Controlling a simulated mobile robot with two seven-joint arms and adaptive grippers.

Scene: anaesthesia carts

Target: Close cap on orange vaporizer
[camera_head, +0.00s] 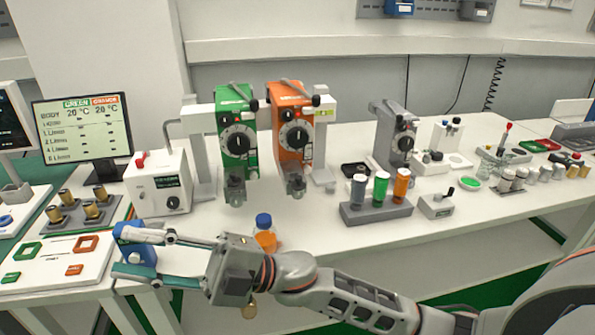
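The orange vaporizer (305,98) stands upright at the middle of the bench, right of the green vaporizer (233,102). It has a black dial on its front and a clear grey part (296,184) at its lower end. I cannot tell which part is its cap, or whether that is open. My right gripper (126,250) is well to the left and in front of the vaporizer, apart from it. Its fingers are spread, with a blue block (133,238) showing between and behind the tips; contact cannot be made out. My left gripper is out of view.
A bottle (264,241) with a blue cap and orange contents stands just behind my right wrist. A grey rack (376,213) holds coloured vials to the right. A white box (158,187) and a screen (83,128) stand left. Bench space in front of the vaporizers is partly clear.

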